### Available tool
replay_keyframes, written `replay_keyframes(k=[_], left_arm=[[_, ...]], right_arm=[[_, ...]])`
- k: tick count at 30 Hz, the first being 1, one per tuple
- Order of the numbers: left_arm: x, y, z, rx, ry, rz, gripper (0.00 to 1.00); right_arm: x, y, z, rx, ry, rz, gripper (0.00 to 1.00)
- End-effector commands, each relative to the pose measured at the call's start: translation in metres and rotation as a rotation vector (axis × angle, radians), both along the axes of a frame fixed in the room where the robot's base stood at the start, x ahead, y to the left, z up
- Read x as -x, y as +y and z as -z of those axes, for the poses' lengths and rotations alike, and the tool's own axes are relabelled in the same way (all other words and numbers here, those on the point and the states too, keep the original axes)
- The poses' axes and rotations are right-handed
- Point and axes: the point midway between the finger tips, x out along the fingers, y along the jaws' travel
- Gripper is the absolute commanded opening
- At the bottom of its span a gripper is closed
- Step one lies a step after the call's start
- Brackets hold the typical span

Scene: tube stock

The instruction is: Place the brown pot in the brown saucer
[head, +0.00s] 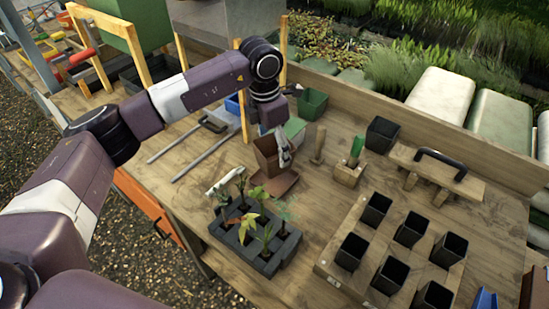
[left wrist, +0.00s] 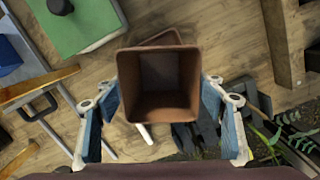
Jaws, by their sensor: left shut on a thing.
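The brown pot (head: 265,157) is a square, open-topped, empty pot. My left gripper (head: 278,146) is shut on it, with a finger at each side of the pot (left wrist: 158,88) in the left wrist view. The brown saucer (head: 284,183) lies on the bench under and slightly to the right of the pot in the head view. In the left wrist view the saucer (left wrist: 166,38) is mostly hidden behind the pot, with its rim showing past it. I cannot tell whether pot and saucer touch. My right gripper is not in view.
A dark tray of seedlings (head: 262,254) stands close in front of the saucer. A wooden-handled tool (head: 318,145) and a green-handled tool in a block (head: 351,165) stand to the right. Several black pots sit in a wooden rack (head: 329,265). A green pot (head: 312,103) is behind.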

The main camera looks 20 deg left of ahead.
Motion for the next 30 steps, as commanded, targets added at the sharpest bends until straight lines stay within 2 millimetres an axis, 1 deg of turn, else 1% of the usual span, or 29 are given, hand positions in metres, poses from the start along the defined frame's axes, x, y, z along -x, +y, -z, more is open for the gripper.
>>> replay_keyframes(k=[1, 3, 6, 8, 15, 16, 21, 28, 29, 30], left_arm=[[0.001, 0.000, 0.006, 0.001, 0.002, 0.001, 0.41], [0.000, 0.000, 0.013, 0.001, 0.001, 0.001, 0.41], [0.000, 0.000, 0.019, 0.001, -0.001, 0.001, 0.41], [0.000, 0.000, 0.024, 0.001, 0.001, 0.001, 0.41], [0.001, 0.000, 0.057, 0.001, 0.002, 0.000, 0.41], [0.000, 0.000, 0.059, 0.001, 0.001, 0.000, 0.41], [0.000, 0.000, 0.061, 0.001, -0.002, 0.001, 0.41], [0.000, 0.000, 0.067, 0.001, -0.002, 0.001, 0.41], [0.000, 0.000, 0.065, 0.001, -0.002, 0.001, 0.66], [0.000, 0.000, 0.065, 0.001, -0.001, 0.001, 0.70]], right_arm=[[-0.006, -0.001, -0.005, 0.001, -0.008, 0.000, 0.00], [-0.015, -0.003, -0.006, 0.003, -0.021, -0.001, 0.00], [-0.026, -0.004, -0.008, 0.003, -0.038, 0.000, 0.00], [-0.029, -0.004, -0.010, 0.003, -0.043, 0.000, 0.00], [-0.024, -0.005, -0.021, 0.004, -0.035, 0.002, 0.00], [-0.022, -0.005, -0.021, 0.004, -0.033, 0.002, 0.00], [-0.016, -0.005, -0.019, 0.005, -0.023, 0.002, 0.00], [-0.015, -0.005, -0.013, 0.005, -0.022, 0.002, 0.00], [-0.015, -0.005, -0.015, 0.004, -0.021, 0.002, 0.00], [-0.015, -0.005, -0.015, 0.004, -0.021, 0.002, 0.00]])
